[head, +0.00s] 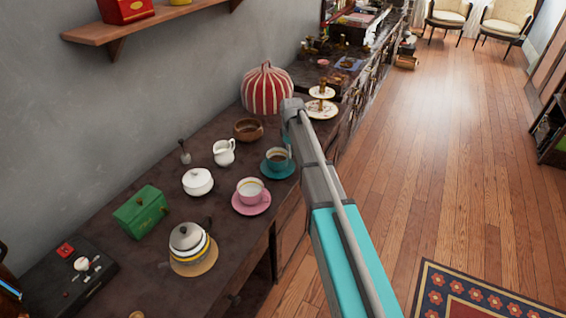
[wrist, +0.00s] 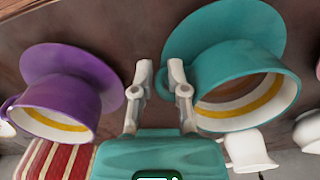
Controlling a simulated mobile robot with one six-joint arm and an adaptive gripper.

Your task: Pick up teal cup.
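The teal cup (head: 277,156) stands upright on a teal saucer (head: 278,173) near the front edge of the dark counter (head: 225,255). In the wrist view the teal cup (wrist: 246,88) is at right, with its saucer (wrist: 207,27) behind it. My gripper (wrist: 160,72) is open, with an empty gap between its fingers. It is between the teal cup and a purple cup (wrist: 60,103); its right finger is close beside the teal cup. I cannot tell if they touch. In the head view my arm hides most of the gripper and the purple cup.
A pink cup (head: 250,187), a white creamer (head: 223,152), a brown bowl (head: 248,129) and a striped tea cosy (head: 267,90) stand around the teal cup. A tiered stand (head: 321,107) is beyond. Open wooden floor (head: 440,150) lies right of the counter.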

